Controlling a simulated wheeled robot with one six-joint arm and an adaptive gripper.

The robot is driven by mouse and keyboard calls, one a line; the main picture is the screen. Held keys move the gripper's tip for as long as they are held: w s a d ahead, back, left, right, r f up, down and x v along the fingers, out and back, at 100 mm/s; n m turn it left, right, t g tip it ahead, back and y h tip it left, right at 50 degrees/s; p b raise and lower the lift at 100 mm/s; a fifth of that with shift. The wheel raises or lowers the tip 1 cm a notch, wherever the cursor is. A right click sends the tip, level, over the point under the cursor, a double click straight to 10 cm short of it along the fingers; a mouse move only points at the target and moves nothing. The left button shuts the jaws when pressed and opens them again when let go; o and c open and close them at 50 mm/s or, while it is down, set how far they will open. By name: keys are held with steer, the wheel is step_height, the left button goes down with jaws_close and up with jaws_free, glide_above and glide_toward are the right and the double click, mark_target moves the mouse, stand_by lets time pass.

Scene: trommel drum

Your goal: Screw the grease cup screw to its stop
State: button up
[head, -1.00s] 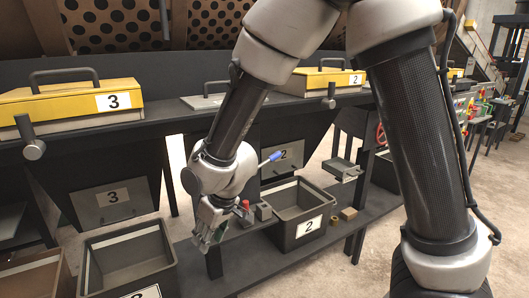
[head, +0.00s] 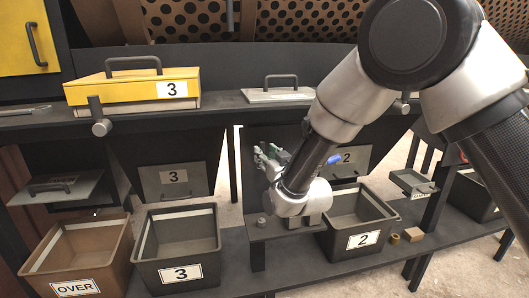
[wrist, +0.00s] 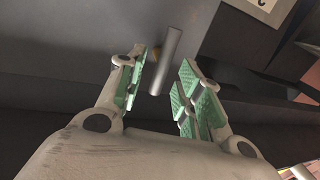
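My gripper (head: 266,156) is open, its green-padded fingers pointing up and away under the black ledge, left of the bin 2 chute. In the wrist view, my gripper (wrist: 162,80) has its fingers apart with nothing between the pads that I can see touching. A short grey metal bar (wrist: 168,58) with a brass-coloured bit behind it shows beyond and between the fingertips. It may be the grease cup screw's handle; I cannot tell for sure. Contact with the pads is not visible. In the head view the screw cannot be made out; my wrist and the ledge cover that area.
Bin 2 (head: 384,238), bin 3 (head: 181,270) and the OVER bin (head: 78,243) stand on the low shelf. A small grey cylinder (head: 262,222) stands near my wrist. A brass ring (head: 394,239) and a tan block (head: 413,235) lie right of bin 2. The black ledge (head: 215,112) overhangs.

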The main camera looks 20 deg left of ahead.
steer(key=shift+x, duration=1.65)
jaws_close()
steer(key=shift+a, duration=0.1)
steer(key=shift+s+m, duration=0.1)
steer(key=shift+m, duration=0.2)
